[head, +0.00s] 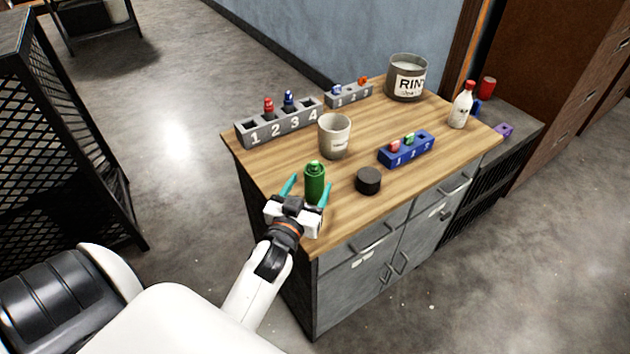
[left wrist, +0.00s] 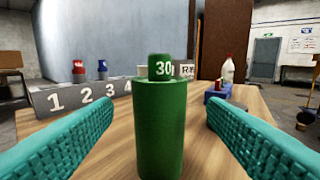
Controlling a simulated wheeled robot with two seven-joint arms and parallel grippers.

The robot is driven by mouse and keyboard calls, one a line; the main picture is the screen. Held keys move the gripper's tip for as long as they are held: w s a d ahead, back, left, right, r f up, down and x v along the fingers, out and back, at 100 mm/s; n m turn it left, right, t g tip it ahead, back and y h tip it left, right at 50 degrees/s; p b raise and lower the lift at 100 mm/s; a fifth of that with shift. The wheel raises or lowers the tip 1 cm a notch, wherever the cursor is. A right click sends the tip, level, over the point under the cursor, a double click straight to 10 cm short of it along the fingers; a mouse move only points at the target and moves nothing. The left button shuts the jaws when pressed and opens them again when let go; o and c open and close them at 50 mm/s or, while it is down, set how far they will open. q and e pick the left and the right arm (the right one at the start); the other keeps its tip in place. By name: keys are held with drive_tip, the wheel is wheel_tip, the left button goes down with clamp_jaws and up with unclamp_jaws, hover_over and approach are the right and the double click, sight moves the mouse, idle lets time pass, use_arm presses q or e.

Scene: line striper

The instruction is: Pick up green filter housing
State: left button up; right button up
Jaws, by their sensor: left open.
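The green filter housing (head: 315,182) stands upright on the wooden tabletop near its front left corner. In the left wrist view the green housing (left wrist: 161,130) shows "30" on its narrower top and stands in the middle of the picture. My left gripper (head: 306,187) is open, with its teal fingers on either side of the housing. In the left wrist view the left gripper's fingers (left wrist: 160,125) stand apart from the housing, with a gap on both sides. The housing's lower end is out of the left wrist view. My right gripper is not in view.
A black round cap (head: 368,181) and a white cup (head: 334,136) stand close to the housing. Behind are a grey numbered rack (head: 279,127), a smaller grey rack (head: 349,95), a blue rack (head: 406,150), a rinse pot (head: 406,79) and a white bottle (head: 461,107).

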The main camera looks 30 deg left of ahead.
sight(317, 170)
use_arm(q)
drive_tip(key=shift+w+r, duration=0.1)
drive_tip(key=shift+w, duration=0.65)
drive_tip(key=p+x, duration=0.1)
drive_tip(key=x, duration=0.3)
drive_tip(key=shift+w+a, duration=0.2)
drive_tip(key=shift+w, duration=0.05)
drive_tip(key=shift+r, duration=0.1)
drive_tip(key=c, duration=1.3)
